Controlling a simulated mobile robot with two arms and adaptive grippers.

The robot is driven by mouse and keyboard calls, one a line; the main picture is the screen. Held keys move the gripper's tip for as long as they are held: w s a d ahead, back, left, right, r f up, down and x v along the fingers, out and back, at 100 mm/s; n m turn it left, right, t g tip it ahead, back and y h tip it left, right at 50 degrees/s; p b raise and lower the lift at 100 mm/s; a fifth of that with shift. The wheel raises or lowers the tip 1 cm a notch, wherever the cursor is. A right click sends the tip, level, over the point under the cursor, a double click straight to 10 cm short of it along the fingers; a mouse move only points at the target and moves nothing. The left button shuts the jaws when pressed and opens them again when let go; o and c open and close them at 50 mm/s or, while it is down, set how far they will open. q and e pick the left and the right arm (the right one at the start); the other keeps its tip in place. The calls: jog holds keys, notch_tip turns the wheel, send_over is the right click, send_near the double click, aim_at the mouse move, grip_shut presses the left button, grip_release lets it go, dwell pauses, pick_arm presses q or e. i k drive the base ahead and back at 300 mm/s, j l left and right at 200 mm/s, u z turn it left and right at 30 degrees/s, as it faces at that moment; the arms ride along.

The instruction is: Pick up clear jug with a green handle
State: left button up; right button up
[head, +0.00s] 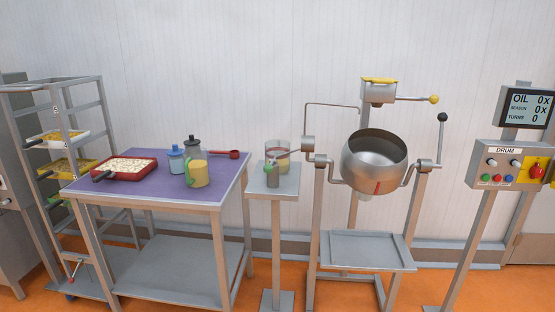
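The clear jug (282,154) stands on a small grey pedestal stand (286,186) in the middle of the head view. Its body is see-through, and its green handle (268,168) faces the front left. A small grey upright piece (275,180) shows just below the handle; I cannot tell if it is part of the jug. Neither of my grippers is in view, and nothing is seen touching the jug.
Left of the stand is a table (228,185) with a red tray, a yellow jug (200,172), blue and dark containers and a red scoop. Right of it stands a steel drum (374,165) on a frame with cranks. A control panel (508,165) is far right.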

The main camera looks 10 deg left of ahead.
aim_at(195, 158)
jog(key=u, duration=0.2)
jog(key=i+l+u, duration=0.45)
jog(key=l+u, duration=0.2)
jog(key=i+l+u, duration=0.15)
jog(key=l+u, duration=0.2)
